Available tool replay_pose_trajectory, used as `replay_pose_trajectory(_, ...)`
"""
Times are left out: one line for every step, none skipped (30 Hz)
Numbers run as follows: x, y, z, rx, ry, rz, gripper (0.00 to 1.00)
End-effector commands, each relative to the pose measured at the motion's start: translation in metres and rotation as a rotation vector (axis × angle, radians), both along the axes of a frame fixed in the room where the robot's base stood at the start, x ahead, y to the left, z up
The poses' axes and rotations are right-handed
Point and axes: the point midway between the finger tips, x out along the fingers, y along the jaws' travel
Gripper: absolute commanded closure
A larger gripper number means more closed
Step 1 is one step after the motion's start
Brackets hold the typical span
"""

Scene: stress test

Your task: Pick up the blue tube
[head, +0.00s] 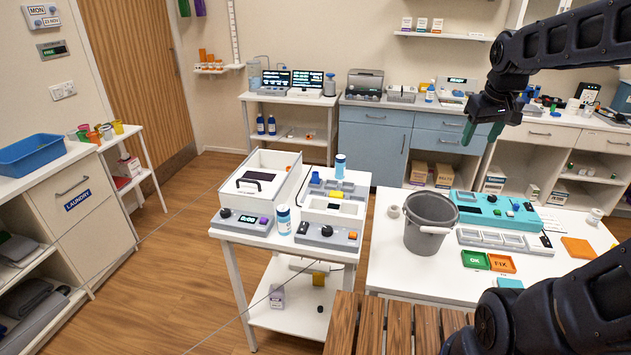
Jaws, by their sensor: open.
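My gripper (483,132) is open and empty, with green fingertips pointing down, high at the upper right. It hangs in the air in front of the far counter, and I see nothing between its fingers. I cannot tell which of these is the blue tube. My gripper is apart from all of them.
The right table holds a grey bucket (428,225), a teal device (497,212) and green and orange trays (488,261). A slatted wooden surface (372,325) is in front.

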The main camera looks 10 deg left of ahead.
Motion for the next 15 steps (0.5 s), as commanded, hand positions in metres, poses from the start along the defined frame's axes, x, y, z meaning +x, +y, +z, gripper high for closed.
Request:
replay_pose_trajectory(0.014, 0.010, 0.001, -0.010, 0.012, 0.037, 0.45)
replay_pose_trajectory(0.022, 0.016, 0.002, -0.017, 0.017, 0.059, 0.45)
replay_pose_trajectory(0.032, 0.023, 0.002, -0.025, 0.025, 0.088, 0.45)
replay_pose_trajectory(0.039, 0.029, 0.003, -0.030, 0.029, 0.109, 0.45)
replay_pose_trajectory(0.047, 0.035, 0.003, -0.036, 0.035, 0.133, 0.45)
replay_pose_trajectory(0.057, 0.043, 0.003, -0.044, 0.041, 0.161, 0.45)
replay_pose_trajectory(0.064, 0.050, 0.002, -0.050, 0.047, 0.182, 0.45)
replay_pose_trajectory(0.072, 0.056, 0.002, -0.055, 0.052, 0.206, 0.45)
replay_pose_trajectory(0.081, 0.065, 0.001, -0.062, 0.059, 0.233, 0.45)
replay_pose_trajectory(0.089, 0.072, 0.000, -0.066, 0.063, 0.256, 0.45)
replay_pose_trajectory(0.096, 0.079, -0.001, -0.073, 0.069, 0.279, 0.45)
replay_pose_trajectory(0.105, 0.089, -0.003, -0.079, 0.075, 0.307, 0.45)
replay_pose_trajectory(0.112, 0.097, -0.004, -0.085, 0.079, 0.330, 0.45)
replay_pose_trajectory(0.119, 0.104, -0.006, -0.089, 0.084, 0.353, 0.45)
replay_pose_trajectory(0.127, 0.115, -0.009, -0.096, 0.091, 0.382, 0.45)
